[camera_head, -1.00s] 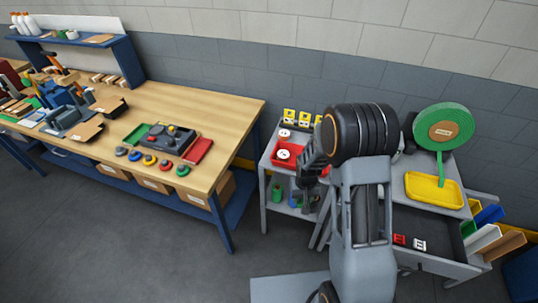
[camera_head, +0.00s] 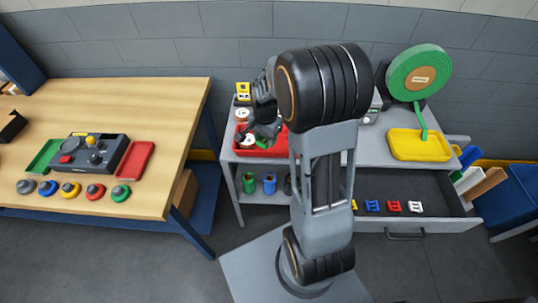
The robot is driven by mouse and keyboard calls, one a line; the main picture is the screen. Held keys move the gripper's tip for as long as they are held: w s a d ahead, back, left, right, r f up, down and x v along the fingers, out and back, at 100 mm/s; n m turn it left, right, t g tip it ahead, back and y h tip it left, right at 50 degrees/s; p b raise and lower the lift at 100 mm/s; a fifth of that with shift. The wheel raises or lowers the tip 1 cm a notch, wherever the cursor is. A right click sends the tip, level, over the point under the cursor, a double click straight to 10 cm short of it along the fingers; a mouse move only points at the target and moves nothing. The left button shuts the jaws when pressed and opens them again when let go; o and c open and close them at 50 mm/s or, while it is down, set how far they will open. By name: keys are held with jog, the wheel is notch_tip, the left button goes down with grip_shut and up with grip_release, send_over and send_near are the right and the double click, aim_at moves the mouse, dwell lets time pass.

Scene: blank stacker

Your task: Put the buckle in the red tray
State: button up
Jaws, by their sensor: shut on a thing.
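My gripper (camera_head: 264,136) hangs at the cart's left side, over or just in front of a red tray (camera_head: 281,151). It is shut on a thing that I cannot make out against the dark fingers. White rolls stand in and beside this tray. A second red tray (camera_head: 136,161) lies flat and empty on the wooden bench. In the open drawer (camera_head: 443,208) lies a row of buckles: a blue buckle (camera_head: 372,206), a red buckle (camera_head: 393,206), a white buckle (camera_head: 415,207) and a yellow one partly behind my arm.
A yellow tray (camera_head: 420,154) and a green strap reel (camera_head: 417,74) stand on the cart's right. Green and blue rolls sit on the cart's lower shelf.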

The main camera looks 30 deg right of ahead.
jog(key=s+d+m+b, duration=0.5)
jog(key=m+b, duration=0.3)
jog(key=m, duration=0.3)
jog(key=shift+m, duration=0.3)
jog(key=w+f, duration=0.2)
jog(key=w, duration=0.2)
jog(key=w+a+f, duration=0.1)
jog(key=w+f, duration=0.2)
jog(key=w, duration=0.1)
jog(key=w+f, duration=0.3)
jog(key=w, duration=0.1)
jog(key=shift+w+a, duration=0.2)
jog(key=shift+w+f, duration=0.3)
jog(key=shift+f, duration=0.1)
jog(key=shift+w+f, duration=0.1)
jog(key=shift+f, duration=1.45)
jog(key=shift+f, duration=0.25)
jog(key=o, duration=0.9)
jog(key=shift+r, duration=0.1)
